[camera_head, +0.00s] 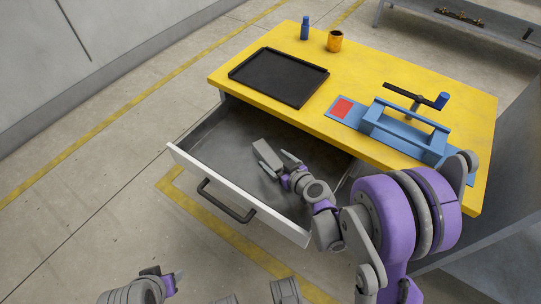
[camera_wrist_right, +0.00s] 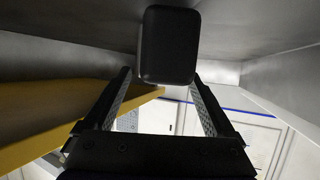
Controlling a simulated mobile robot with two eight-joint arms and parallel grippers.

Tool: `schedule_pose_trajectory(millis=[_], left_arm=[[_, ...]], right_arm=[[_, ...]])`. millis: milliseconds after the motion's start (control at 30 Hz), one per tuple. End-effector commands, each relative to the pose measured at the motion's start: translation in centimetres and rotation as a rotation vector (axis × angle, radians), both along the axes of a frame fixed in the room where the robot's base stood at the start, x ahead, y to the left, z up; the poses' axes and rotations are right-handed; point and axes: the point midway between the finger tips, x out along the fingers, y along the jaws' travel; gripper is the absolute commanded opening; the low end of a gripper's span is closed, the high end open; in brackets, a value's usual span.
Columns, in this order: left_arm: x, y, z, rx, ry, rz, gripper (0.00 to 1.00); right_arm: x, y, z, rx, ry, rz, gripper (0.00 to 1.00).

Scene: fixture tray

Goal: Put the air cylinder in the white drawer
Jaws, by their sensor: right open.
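The white drawer (camera_head: 238,203) is pulled out below the yellow table, with a dark handle (camera_head: 228,201) on its front. A grey, bar-shaped piece, which I take for the air cylinder (camera_head: 266,151), is inside the drawer's outline. In the right wrist view the air cylinder (camera_wrist_right: 168,45) is a dark rounded block by the fingertips. My right gripper (camera_head: 278,162) is open at its near end, one finger on each side; in the wrist view the fingers (camera_wrist_right: 162,83) stand apart. I cannot tell whether they touch it. My left gripper (camera_head: 166,282) is at the bottom left, its jaws unclear.
The yellow table (camera_head: 370,75) carries a black tray (camera_head: 279,77), a blue fixture (camera_head: 405,130) with a red patch, an orange cup (camera_head: 335,41) and a blue bottle (camera_head: 305,28). The drawer's left part is clear. A grey bench (camera_head: 470,32) stands at the back right.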

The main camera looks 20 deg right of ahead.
Motion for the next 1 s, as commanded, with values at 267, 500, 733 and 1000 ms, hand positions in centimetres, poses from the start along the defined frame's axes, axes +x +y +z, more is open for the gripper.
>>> schedule_pose_trajectory(millis=[267, 500, 733, 1000], left_arm=[[-0.1, 0.0, 0.9, 0.0, -0.003, 0.0, 0.5], [-0.1, 0.0, 0.9, 0.0, -0.003, 0.0, 0.5], [-0.1, 0.0, 0.9, 0.0, -0.003, 0.0, 0.5], [-0.1, 0.0, 0.9, 0.0, -0.003, 0.0, 0.5]], right_arm=[[-3.2, -0.9, 1.5, 0.0, 0.0, -0.001, 0.9], [-3.5, -1.0, 1.5, -0.001, 0.0, 0.0, 0.9], [-3.4, -0.9, 1.5, -0.001, 0.0, 0.0, 0.9], [-3.4, -0.9, 1.5, -0.001, 0.0, 0.0, 0.9]])
